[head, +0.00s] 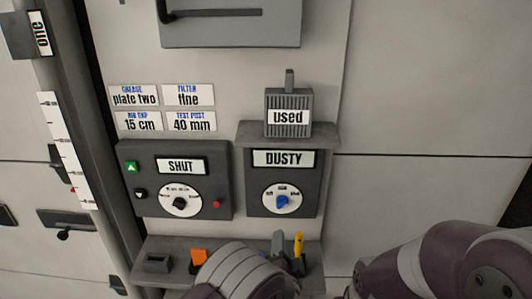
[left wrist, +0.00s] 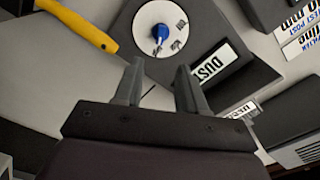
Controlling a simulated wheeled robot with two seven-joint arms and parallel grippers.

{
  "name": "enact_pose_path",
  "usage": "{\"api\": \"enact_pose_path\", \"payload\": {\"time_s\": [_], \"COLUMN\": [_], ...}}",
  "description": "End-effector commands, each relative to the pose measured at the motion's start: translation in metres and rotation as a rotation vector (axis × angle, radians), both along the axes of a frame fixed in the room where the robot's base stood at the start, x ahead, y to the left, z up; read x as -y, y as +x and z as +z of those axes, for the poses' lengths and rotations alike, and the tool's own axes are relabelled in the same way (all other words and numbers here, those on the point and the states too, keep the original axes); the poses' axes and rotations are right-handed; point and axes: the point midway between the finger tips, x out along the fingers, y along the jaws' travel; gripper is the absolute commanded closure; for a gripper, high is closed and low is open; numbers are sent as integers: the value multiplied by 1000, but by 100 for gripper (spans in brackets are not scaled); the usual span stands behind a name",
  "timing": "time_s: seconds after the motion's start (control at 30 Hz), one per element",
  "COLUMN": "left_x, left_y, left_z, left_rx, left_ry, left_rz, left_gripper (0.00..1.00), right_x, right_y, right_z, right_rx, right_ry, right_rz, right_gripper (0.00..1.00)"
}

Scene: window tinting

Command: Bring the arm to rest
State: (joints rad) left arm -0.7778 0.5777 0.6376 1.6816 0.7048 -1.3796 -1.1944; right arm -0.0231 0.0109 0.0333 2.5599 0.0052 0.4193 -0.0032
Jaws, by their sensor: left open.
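My left gripper (left wrist: 160,84) shows in the left wrist view with its two grey fingers apart and nothing between them. In that view the fingers point toward the dial panel marked DUSTY (left wrist: 205,48) and its blue knob (left wrist: 160,32), with no clear contact. In the head view my left arm reaches up from the bottom edge, in front of the lower shelf (head: 225,248) and below the DUSTY panel (head: 251,192). The fingers are partly hidden there. My right gripper is out of view.
A yellow-handled tool (head: 299,245) stands close to the left gripper. An orange item (head: 199,257) lies on the shelf. A ribbed block marked used (head: 289,101) sits on the ledge above. A panel marked SHUT (head: 178,189) is left. Bare wall (head: 430,180) lies right.

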Motion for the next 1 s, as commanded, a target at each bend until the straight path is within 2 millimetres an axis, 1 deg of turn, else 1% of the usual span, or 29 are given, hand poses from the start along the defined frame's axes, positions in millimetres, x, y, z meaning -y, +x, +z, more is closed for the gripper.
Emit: {"api": "enact_pose_path", "payload": {"time_s": [0.07, 0.13, 0.17, 0.2, 0.23, 0.27, 0.3, 0.33, 0.37, 0.4, 0.47, 0.5, 0.57, 0.6, 0.7, 0.73, 0.8, 1.0], "left_x": [6, 13, 16, 12, 2, -13, -39, -63, -87, -117, -158, -182, -212, -229, -250, -253, -257, -256], "left_y": [-2, -21, -35, -56, -71, -87, -110, -129, -146, -168, -196, -211, -227, -227, -217, -216, -216, -216], "left_z": [-22, -66, -84, -100, -108, -111, -108, -103, -94, -82, -62, -49, -31, -20, -4, -2, -3, -3], "left_rx": [-116, -347, -483, -671, -812, -947, -1110, -1218, -1306, -1392, -1468, -1494, -1492, -1456, -1369, -1361, -1358, -1358], "left_ry": [-93, -184, -232, -298, -347, -391, -442, -476, -504, -531, -561, -582, -615, -655, -752, -764, -774, -774], "left_rz": [-26, -69, -83, -73, -38, 15, 111, 201, 293, 409, 559, 640, 722, 747, 783, 792, 804, 801], "left_gripper": [60, 60, 60, 60, 60, 60, 60, 60, 60, 60, 60, 60, 60, 60, 60, 60, 60, 60], "right_x": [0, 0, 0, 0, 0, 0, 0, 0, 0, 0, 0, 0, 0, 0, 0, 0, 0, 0], "right_y": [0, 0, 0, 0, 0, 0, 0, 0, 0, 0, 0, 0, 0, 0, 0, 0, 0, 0], "right_z": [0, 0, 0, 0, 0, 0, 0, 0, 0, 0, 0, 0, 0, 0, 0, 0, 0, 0], "right_rx": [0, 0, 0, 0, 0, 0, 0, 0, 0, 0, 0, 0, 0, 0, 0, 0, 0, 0], "right_ry": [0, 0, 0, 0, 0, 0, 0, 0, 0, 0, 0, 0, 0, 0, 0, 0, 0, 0], "right_rz": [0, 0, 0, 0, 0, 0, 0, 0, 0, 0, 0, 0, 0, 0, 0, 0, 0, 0], "right_gripper": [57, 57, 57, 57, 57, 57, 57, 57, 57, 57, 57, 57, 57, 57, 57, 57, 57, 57]}}
